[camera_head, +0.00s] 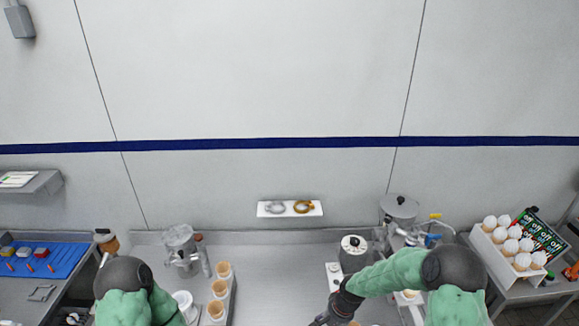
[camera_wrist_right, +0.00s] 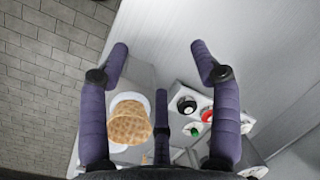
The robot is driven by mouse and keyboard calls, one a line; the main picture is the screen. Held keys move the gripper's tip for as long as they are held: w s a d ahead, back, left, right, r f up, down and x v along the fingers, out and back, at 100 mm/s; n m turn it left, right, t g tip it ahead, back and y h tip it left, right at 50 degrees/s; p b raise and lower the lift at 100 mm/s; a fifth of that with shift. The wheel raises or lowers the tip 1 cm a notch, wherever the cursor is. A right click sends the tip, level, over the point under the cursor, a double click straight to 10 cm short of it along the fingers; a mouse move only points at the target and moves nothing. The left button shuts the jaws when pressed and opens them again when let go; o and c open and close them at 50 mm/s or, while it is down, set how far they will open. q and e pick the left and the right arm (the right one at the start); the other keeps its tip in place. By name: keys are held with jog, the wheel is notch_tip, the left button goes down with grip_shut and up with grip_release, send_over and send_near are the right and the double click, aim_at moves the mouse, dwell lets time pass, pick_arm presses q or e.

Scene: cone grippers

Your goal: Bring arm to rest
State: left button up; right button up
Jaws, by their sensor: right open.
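My right arm, in a green sleeve, reaches toward the bottom middle of the head view, where part of its dark right gripper (camera_head: 325,318) shows at the lower edge. In the right wrist view my right gripper (camera_wrist_right: 160,62) has its purple fingers spread wide with nothing between them. A waffle cone (camera_wrist_right: 130,124) on a white round piece (camera_wrist_right: 127,98) lies beyond the fingers, left of the middle one. My left arm (camera_head: 125,285) shows at the lower left of the head view; its gripper is out of view.
A row of cones (camera_head: 219,289) stands in a holder left of centre. A glass jug (camera_head: 182,245) stands behind it. A steel machine (camera_head: 398,210) and a black-and-white pot (camera_head: 353,250) stand near my right arm. A white rack (camera_head: 490,245) of topped cones is far right. The middle counter is clear.

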jog(key=s+a+f+n+y, duration=0.1)
jog(key=s+f, duration=0.3)
jog(key=s, duration=0.7)
jog(key=s+a+f+n, duration=0.15)
jog(key=s+f, duration=0.25)
jog(key=s, duration=0.7)
notch_tip(320, 180, down, 22)
jog(key=b, duration=2.2)
jog(key=shift+w+d+f+t+b, duration=0.2)
jog(key=shift+w+t+b, duration=0.1)
jog(key=shift+w+b, duration=0.1)
